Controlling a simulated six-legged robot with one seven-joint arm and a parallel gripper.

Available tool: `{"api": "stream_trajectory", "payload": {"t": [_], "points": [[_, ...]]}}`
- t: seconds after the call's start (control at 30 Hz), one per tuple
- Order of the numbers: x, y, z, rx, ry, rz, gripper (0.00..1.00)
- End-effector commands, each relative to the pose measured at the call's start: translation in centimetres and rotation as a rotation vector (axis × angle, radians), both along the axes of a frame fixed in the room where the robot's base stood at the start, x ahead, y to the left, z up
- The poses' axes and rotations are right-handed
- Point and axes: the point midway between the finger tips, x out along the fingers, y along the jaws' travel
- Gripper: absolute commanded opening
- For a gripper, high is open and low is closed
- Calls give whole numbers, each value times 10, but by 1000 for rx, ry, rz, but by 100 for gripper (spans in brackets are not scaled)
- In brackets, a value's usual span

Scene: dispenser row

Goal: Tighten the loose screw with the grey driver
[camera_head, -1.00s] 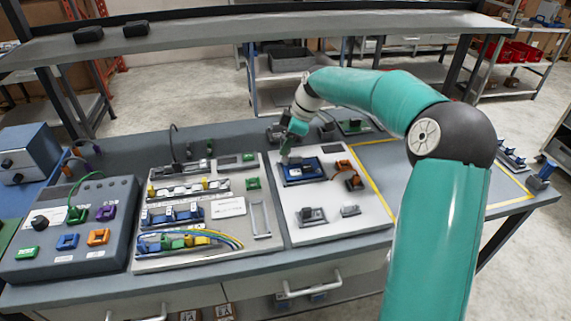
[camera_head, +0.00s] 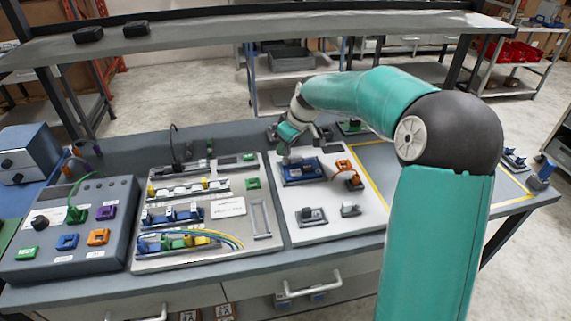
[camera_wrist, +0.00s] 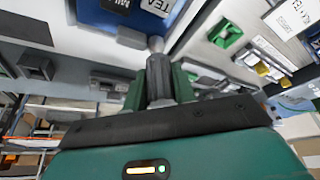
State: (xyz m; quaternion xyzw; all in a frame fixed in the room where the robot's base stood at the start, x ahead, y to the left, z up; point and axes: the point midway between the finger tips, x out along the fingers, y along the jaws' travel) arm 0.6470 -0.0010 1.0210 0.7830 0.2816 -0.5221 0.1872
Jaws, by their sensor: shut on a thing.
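My gripper (camera_wrist: 158,85) is shut on the grey driver (camera_wrist: 158,80), which stands between the two green fingers in the wrist view. The driver points away from the palm, toward the edge of a blue module (camera_wrist: 108,18). A small pale round end shows at its tip; I cannot tell whether this is the tip or a screw head. In the head view my gripper (camera_head: 285,150) is above the back left corner of the blue module (camera_head: 302,172) on the right white panel. The loose screw cannot be made out, and contact cannot be judged.
The left panel (camera_head: 207,258) carries rows of connectors and coloured wires. A grey control box (camera_head: 70,250) stands at far left. An orange part with a cable (camera_head: 347,170) is right of the blue module. The yellow-outlined area (camera_head: 395,160) looks mostly clear.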

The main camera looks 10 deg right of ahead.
Motion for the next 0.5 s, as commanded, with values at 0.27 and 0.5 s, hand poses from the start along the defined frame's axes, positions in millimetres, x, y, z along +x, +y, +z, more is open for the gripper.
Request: {"api": "stream_trajectory", "payload": {"t": [0.27, 0.5], "points": [[0, 2, 1, -3, -2, -239, 0], [0, 3, 1, -2, -4, -485, 0]]}}
